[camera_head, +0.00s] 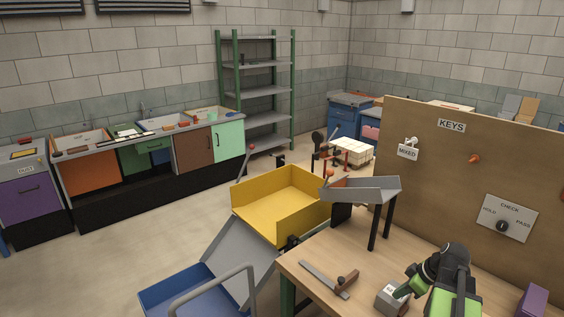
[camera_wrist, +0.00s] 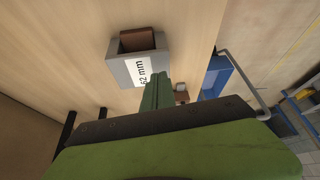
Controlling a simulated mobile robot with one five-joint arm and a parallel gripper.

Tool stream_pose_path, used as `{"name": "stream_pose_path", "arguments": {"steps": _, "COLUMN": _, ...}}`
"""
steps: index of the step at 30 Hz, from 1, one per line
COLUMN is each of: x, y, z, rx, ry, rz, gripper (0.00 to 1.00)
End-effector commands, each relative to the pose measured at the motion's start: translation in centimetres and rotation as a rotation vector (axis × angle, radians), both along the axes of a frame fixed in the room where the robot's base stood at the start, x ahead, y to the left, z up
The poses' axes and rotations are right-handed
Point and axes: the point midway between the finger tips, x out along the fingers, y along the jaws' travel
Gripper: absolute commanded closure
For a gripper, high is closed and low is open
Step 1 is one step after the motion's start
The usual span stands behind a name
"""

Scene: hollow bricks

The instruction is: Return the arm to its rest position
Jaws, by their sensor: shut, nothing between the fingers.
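My arm reaches over the wooden workbench (camera_head: 330,255) at the lower right of the head view. My gripper (camera_head: 400,292) has green fingers, which are shut with nothing between them. It also shows in the wrist view (camera_wrist: 157,78). A grey hollow block (camera_head: 386,303) with a white label stands on the bench at the fingertips.
A try square (camera_head: 330,280) lies on the bench left of the block. A purple block (camera_head: 532,301) is at the right. A board (camera_head: 450,165) marked "KEYS" stands behind, with a CHECK switch plate (camera_head: 507,218). A grey tray on legs (camera_head: 372,190) and a yellow bin (camera_head: 282,200) are beyond.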

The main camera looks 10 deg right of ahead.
Motion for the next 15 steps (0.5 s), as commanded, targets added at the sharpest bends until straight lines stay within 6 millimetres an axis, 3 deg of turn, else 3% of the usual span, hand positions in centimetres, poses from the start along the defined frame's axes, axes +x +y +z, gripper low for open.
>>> {"name": "stream_pose_path", "arguments": {"steps": 1, "x": 2.0, "y": 4.2, "z": 0.0, "rx": -0.001, "ry": 0.001, "rz": 0.079, "gripper": 1.0}}
{"name": "stream_pose_path", "arguments": {"steps": 3, "x": 4.0, "y": 10.3, "z": -0.2, "rx": -0.017, "ry": 0.013, "rz": 0.194, "gripper": 1.0}}
{"name": "stream_pose_path", "arguments": {"steps": 6, "x": 5.2, "y": 17.8, "z": -0.7, "rx": -0.046, "ry": 0.063, "rz": 0.291, "gripper": 1.0}}
{"name": "stream_pose_path", "arguments": {"steps": 9, "x": 5.1, "y": 23.8, "z": -1.2, "rx": -0.071, "ry": 0.133, "rz": 0.295, "gripper": 1.0}}
{"name": "stream_pose_path", "arguments": {"steps": 12, "x": 4.4, "y": 28.5, "z": -1.6, "rx": -0.101, "ry": 0.209, "rz": 0.237, "gripper": 1.0}}
{"name": "stream_pose_path", "arguments": {"steps": 15, "x": 3.2, "y": 31.8, "z": -2.0, "rx": -0.139, "ry": 0.284, "rz": 0.109, "gripper": 1.0}}
